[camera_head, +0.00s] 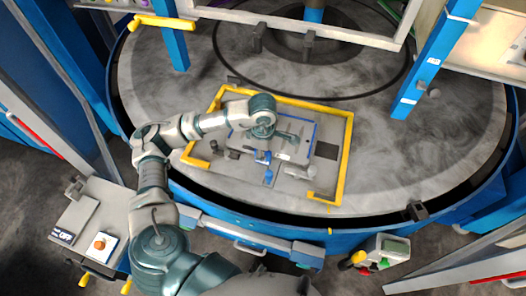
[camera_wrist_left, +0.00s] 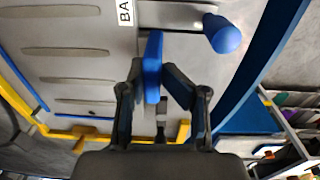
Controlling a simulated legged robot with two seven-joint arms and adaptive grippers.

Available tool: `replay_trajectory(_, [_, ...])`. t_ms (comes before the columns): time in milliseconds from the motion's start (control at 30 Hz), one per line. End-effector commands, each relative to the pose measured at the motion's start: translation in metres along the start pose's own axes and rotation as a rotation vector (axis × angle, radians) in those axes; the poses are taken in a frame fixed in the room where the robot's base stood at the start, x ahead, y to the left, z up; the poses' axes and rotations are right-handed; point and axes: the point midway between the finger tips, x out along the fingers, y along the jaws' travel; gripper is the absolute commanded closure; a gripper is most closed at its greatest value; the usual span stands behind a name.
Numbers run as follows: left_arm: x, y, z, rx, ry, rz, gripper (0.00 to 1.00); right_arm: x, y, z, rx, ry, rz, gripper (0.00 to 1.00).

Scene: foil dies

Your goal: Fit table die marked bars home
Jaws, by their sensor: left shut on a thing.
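The die marked bars is a grey plate with long slots in the left wrist view (camera_wrist_left: 70,52). Its white label reads "BA", the rest cut off by the frame edge. In the head view the grey plate with a blue edge (camera_head: 298,150) lies inside the yellow frame, partly covered by my left arm. My left gripper (camera_wrist_left: 153,80) is shut on an upright blue handle (camera_wrist_left: 153,50) at the plate's edge. It also shows in the head view (camera_head: 262,152), above the plate. Whether the plate sits flush is not clear. My right gripper is not in view.
A yellow frame (camera_head: 346,160) surrounds the plate on the round grey table (camera_head: 420,150). A blue knob (camera_wrist_left: 222,33) stands right of my left gripper. Blue posts (camera_head: 170,38) rise at the table's back. A side shelf (camera_head: 85,235) is at lower left.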

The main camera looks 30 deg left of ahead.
Motion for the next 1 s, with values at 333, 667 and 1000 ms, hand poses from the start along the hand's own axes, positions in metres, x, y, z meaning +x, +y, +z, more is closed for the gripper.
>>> replay_trajectory(333, [0.007,0.001,0.0,-0.001,-0.002,0.005,1.0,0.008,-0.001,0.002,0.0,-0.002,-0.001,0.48])
replay_trajectory(667, [0.008,0.001,0.0,-0.001,-0.001,0.003,0.33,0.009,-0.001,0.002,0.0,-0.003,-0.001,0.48])
replay_trajectory(1000, [-0.004,0.001,0.0,0.0,-0.003,0.0,0.33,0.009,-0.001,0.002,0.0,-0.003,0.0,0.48])
